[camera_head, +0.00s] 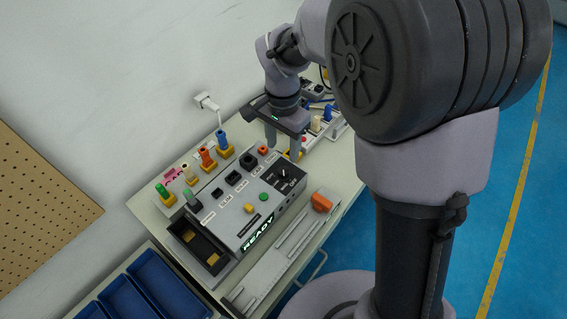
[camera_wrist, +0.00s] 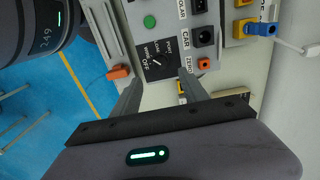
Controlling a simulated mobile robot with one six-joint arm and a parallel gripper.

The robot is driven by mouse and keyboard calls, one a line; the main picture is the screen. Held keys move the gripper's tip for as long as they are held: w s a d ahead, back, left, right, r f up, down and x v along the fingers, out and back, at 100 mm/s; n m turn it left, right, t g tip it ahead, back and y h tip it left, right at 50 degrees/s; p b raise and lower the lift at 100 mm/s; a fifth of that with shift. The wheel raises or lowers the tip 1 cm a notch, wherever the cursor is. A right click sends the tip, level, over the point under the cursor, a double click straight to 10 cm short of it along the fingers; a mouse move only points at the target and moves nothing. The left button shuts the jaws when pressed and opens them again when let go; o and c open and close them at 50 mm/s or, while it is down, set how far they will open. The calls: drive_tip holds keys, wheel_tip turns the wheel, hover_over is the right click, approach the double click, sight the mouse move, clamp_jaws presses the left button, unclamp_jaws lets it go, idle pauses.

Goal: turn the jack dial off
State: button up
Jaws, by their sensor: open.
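The jack dial (camera_head: 284,176) is a dark rotary knob on a black plate at the right end of the grey control box (camera_head: 235,205). In the wrist view the dial (camera_wrist: 156,60) lies just past the fingertips, with white labels around it, one reading OFF. I cannot tell for sure which label its white mark points at. My gripper (camera_head: 283,145) is open and empty, fingers pointing down, above the far right of the box. In the wrist view the gripper (camera_wrist: 160,80) has its fingers spread either side of the dial plate's lower edge, apart from the dial.
The box shows a lit green READY display (camera_head: 258,234), green and yellow buttons, and a row of sockets. Coloured plugs (camera_head: 207,158) stand behind it. An orange block (camera_head: 321,202) lies at its right. Blue bins (camera_head: 155,280) are at lower left; more items stand beyond the gripper.

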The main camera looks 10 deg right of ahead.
sight(284, 170)
wheel_tip(284, 170, down, 10)
drive_tip(key=b, duration=0.3)
drive_tip(key=shift+w+r, duration=0.1)
drive_tip(key=shift+d, duration=0.1)
clamp_jaws()
